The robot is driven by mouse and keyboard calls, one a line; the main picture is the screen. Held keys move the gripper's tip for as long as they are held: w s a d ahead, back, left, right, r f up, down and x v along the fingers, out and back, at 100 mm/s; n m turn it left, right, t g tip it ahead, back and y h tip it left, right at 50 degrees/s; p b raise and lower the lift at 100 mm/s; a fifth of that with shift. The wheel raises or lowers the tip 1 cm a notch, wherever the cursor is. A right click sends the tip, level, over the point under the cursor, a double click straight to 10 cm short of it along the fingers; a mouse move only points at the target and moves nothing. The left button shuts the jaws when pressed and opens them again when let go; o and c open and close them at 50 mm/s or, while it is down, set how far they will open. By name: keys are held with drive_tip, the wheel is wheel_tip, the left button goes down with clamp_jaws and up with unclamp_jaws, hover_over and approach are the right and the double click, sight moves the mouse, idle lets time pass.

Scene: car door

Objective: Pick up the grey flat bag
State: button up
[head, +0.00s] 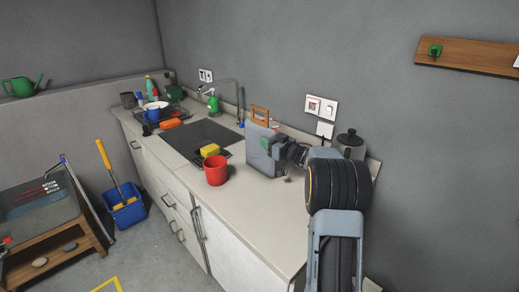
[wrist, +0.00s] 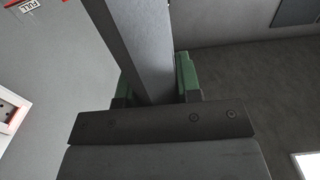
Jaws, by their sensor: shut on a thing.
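The grey flat bag (head: 258,160) stands upright on edge over the worktop, right of the sink, in the head view. I cannot tell whether its lower edge touches the worktop. My gripper (head: 266,144) reaches it from the right, with a green finger pad against its upper part. In the wrist view the bag (wrist: 143,45) runs between the two green pads of my gripper (wrist: 155,85), which is shut on it. The bag's lower part is out of the wrist view.
A red pot (head: 215,171) stands left of the bag near the front edge. A wooden-framed object (head: 260,112) is behind the bag, and a lidded grey pot (head: 350,144) is behind my arm. The worktop's front right is clear.

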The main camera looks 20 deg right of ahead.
clamp_jaws()
drive_tip(key=shift+r, duration=0.15)
